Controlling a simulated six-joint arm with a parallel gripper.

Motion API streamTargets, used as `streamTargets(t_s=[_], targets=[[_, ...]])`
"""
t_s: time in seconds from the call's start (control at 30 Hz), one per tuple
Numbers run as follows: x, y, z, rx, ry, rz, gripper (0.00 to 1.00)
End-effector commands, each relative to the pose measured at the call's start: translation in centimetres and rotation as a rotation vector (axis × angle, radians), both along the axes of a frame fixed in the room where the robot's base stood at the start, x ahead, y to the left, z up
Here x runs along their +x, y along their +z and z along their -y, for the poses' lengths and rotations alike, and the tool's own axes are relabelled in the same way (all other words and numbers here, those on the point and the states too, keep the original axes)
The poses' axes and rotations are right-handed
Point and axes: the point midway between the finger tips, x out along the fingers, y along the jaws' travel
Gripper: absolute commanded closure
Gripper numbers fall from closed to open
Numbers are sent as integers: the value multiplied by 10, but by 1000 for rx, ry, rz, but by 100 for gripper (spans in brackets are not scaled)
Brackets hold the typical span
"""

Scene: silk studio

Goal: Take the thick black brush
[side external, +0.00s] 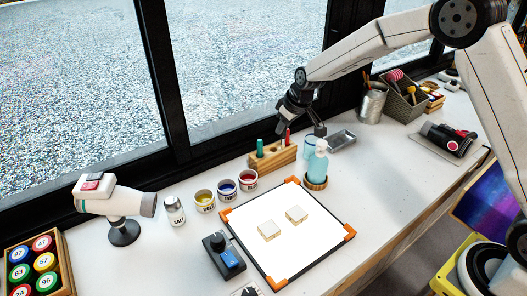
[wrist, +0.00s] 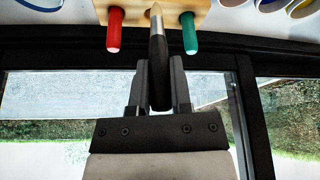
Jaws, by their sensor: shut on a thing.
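The thick black brush (wrist: 158,62) is between my gripper's fingers (wrist: 158,88) in the wrist view, its grey metal end pointing toward the wooden holder (wrist: 136,27). My gripper is shut on its black handle. In the side view my gripper (side external: 284,127) is just above the wooden holder (side external: 273,159), against the window. I cannot tell whether the brush's lower end is still in the holder. A red-handled tool (wrist: 114,30) and a green-handled tool (wrist: 189,34) stand in the holder on either side of the brush.
The window frame (side external: 178,80) is close behind. A framed white board (side external: 275,250) lies in front.

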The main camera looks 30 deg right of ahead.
Motion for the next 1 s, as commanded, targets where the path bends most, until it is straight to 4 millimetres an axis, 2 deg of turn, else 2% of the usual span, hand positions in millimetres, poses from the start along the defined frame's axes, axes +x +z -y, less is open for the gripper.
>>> streamTargets(t_s=[0.07, 0.5, 0.7, 1.0], targets=[[-9, 12, 1, 0, 0, 2, 100], [-72, 39, 3, -1, 0, 1, 100], [-89, 46, 3, 0, 0, 0, 100], [-98, 49, 4, 0, 0, 0, 100]])
